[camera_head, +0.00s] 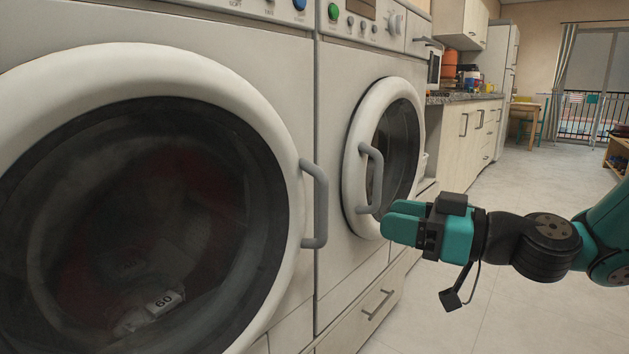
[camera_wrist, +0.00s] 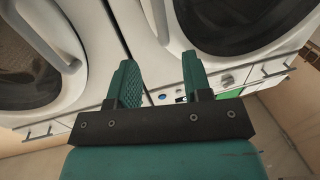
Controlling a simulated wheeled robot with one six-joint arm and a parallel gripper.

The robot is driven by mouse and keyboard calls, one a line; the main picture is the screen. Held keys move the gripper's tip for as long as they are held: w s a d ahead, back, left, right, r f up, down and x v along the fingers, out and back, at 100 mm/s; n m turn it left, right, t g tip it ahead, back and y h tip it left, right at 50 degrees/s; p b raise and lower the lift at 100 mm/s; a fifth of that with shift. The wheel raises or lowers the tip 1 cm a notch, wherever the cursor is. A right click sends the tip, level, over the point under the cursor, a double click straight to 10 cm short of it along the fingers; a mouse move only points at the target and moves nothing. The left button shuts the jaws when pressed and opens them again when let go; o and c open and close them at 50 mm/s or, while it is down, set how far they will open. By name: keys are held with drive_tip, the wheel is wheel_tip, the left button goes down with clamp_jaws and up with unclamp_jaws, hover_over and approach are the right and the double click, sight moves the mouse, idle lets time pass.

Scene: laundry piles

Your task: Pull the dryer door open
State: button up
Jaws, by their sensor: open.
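Two white front-loading machines stand side by side; no readable label tells which is the dryer. The right machine's round door (camera_head: 362,120) is closed, with a grey vertical handle (camera_head: 372,180) on its left side. The left machine's larger door (camera_head: 262,110) is also closed, with a grey handle (camera_head: 320,205) on its right; dark red cloth shows behind its glass. My teal gripper (camera_head: 388,219) is open and empty, its fingertips by the lower end of the right door's handle. In the wrist view, my open fingers (camera_wrist: 160,75) have a handle (camera_wrist: 161,22) just beyond them. Contact is unclear.
A drawer with a handle (camera_head: 378,304) sits below the right machine. The pale floor (camera_head: 520,310) to the right is clear. A wooden table (camera_head: 530,107) stands far back.

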drive_tip(key=x, duration=1.4)
drive_tip(key=shift+a, duration=0.1)
drive_tip(key=shift+c, duration=0.3)
clamp_jaws()
